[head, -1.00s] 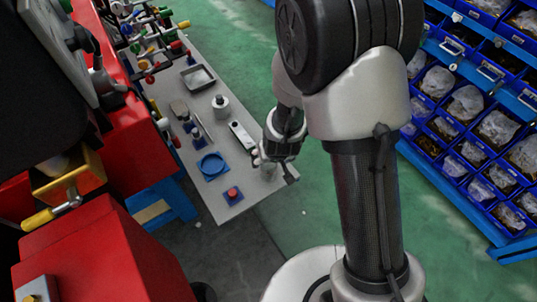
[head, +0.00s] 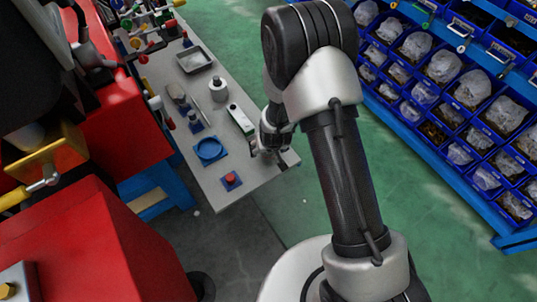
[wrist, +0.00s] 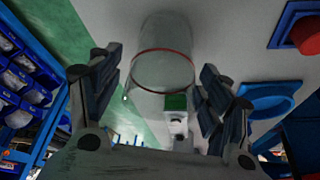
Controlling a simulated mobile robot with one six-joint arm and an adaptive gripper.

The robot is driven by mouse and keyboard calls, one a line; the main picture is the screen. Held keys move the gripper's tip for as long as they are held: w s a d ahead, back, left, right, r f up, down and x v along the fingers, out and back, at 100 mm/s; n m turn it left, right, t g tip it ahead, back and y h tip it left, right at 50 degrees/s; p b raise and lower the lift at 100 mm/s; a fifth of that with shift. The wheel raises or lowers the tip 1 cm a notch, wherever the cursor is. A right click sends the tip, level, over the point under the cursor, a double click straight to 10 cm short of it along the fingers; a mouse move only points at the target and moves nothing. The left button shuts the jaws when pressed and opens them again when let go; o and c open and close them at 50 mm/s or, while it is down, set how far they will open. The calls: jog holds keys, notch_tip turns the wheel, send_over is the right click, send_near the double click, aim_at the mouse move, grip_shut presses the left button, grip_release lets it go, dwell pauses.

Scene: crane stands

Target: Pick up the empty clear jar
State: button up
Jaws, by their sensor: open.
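The clear jar (wrist: 163,48) shows in the wrist view, see-through, with a thin red ring around it. It lies between the two fingers of my gripper (wrist: 159,66), with a visible gap on each side. The fingers are spread open and hold nothing. In the head view my gripper (head: 268,150) is low over the near right end of the grey table (head: 262,176). The jar is hard to make out there, as the gripper largely covers it.
A blue round dish (head: 209,150), a red button on a blue base (head: 231,180), a white bottle (head: 218,89) and a white-and-green box (head: 241,120) stand near the gripper. A grey tray (head: 194,60) is farther back. Blue bin shelving (head: 440,90) stands right.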

jog(key=x, duration=0.2)
jog(key=shift+w+f, duration=0.15)
jog(key=shift+f, duration=0.15)
jog(key=shift+c, duration=0.3)
jog(key=c, duration=1.1)
